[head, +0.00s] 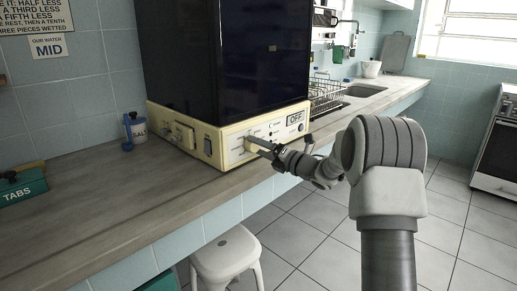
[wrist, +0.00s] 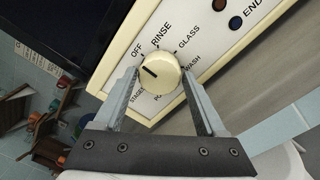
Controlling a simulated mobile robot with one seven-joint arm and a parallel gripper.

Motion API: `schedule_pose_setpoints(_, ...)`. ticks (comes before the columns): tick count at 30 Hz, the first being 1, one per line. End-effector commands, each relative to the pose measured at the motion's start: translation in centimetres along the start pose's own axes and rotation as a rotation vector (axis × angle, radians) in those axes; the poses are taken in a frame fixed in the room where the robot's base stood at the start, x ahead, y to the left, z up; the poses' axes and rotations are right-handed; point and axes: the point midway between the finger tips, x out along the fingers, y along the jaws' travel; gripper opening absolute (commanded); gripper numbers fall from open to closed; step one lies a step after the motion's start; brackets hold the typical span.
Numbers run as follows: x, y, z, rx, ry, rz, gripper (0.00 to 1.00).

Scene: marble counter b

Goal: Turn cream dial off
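The cream dial (wrist: 165,79) is a round knob on the cream front panel of a dark machine. Its dark pointer line faces left and slightly up, near the OFF label; I cannot tell whether it lines up exactly. RINSE, GLASS and WASH labels run around it, with others partly hidden below. My gripper (wrist: 160,72) is open, one finger on each side of the dial; contact cannot be told. In the head view my gripper (head: 257,147) reaches the panel and mostly hides the dial.
The dark machine (head: 225,60) stands on the long counter (head: 90,190). A blue salt pot (head: 134,128) and a green TABS box (head: 22,186) are to the left. A white stool (head: 226,255) stands below the counter. A dish rack (head: 325,93) is behind.

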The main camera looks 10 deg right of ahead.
Motion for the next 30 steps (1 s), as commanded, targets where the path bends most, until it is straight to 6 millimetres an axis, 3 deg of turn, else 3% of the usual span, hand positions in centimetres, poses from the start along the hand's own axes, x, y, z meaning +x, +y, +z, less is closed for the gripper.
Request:
schedule_pose_setpoints(1, 0.0, 0.0, 0.0, 0.0, 0.001, 0.0, 0.85)
schedule_pose_setpoints(3, 0.0, 0.0, -0.1, 0.001, 0.001, 0.0, 0.95)
schedule_pose_setpoints(12, -0.1, 0.0, -0.2, 0.002, 0.004, 0.0, 0.95)
schedule_pose_setpoints(16, -1.2, 0.1, -0.1, 0.002, 0.003, -0.001, 0.95)
schedule_pose_setpoints(20, -3.6, 0.1, 0.1, 0.003, 0.001, -0.002, 0.95)
schedule_pose_setpoints(30, -12.0, 0.1, 0.1, 0.003, 0.001, -0.002, 0.95)
